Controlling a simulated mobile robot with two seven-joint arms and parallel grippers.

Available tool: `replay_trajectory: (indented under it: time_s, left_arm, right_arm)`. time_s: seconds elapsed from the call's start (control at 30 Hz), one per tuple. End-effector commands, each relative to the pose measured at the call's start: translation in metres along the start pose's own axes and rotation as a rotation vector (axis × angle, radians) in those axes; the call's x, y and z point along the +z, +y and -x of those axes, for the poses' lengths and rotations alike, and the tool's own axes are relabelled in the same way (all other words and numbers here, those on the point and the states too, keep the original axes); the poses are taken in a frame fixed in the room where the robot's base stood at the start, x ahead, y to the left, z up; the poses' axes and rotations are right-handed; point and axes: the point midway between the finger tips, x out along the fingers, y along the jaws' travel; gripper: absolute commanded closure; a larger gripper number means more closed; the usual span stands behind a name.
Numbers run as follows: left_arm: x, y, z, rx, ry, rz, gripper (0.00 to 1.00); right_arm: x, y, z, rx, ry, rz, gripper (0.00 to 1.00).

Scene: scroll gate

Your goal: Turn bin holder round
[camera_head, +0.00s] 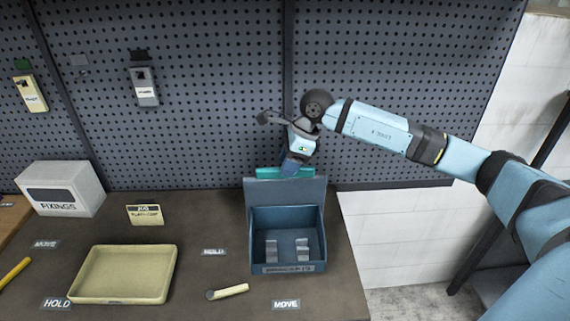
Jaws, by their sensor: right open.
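The bin holder, a dark blue open box with a raised back panel (286,192), stands upright near the right end of the bench. Its open side faces me, with a label along its front lip. Two grey pieces show inside it. My right gripper (291,166) is open, pointing down at the top of the back panel, beside a teal strip there. Whether it touches the panel or the strip is hidden. My left gripper is out of view.
A cream tray (125,301) and a small tool (229,291) with a pale handle lie left of the holder. A FIXINGS box (68,202) and a yellow card (145,215) stand farther back. The grey pegboard (220,90) rises behind. The bench ends just right of the holder.

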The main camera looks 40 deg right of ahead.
Motion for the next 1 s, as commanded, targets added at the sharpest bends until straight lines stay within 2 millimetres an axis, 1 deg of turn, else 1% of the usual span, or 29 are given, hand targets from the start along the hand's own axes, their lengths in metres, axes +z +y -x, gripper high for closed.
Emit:
replay_trajectory:
  time_s: [0.1, 0.2, 0.5, 0.53, 0.57, 0.6, 0.67, 0.7, 1.0]
  left_arm:
    - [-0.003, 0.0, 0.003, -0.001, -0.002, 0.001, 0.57]
    - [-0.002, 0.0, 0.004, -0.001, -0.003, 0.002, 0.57]
    - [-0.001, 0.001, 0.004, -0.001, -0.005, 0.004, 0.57]
    - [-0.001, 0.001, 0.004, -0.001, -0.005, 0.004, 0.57]
    - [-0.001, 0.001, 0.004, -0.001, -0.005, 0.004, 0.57]
    - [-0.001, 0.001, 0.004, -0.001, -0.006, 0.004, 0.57]
    - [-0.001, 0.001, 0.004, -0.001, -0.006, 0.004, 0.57]
    - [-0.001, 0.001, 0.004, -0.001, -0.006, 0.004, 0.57]
    - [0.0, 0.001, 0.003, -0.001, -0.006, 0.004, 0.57]
  right_arm:
    - [0.001, 0.0, -0.013, 0.003, 0.0, -0.001, 0.55]
    - [0.0, 0.0, -0.019, 0.001, 0.0, 0.0, 0.55]
    - [0.0, 0.0, -0.022, 0.001, 0.0, 0.0, 0.55]
    - [0.0, 0.0, -0.022, 0.001, 0.0, 0.0, 0.6]
    - [0.0, 0.0, -0.022, 0.001, 0.0, 0.0, 0.67]
    - [0.0, 0.0, -0.022, 0.001, 0.0, 0.0, 0.76]
    - [0.0, 0.0, -0.022, 0.001, 0.0, 0.0, 0.9]
    - [0.0, 0.0, -0.022, 0.001, 0.0, 0.0, 0.99]
    - [0.0, 0.0, -0.022, 0.003, -0.001, 0.006, 1.0]
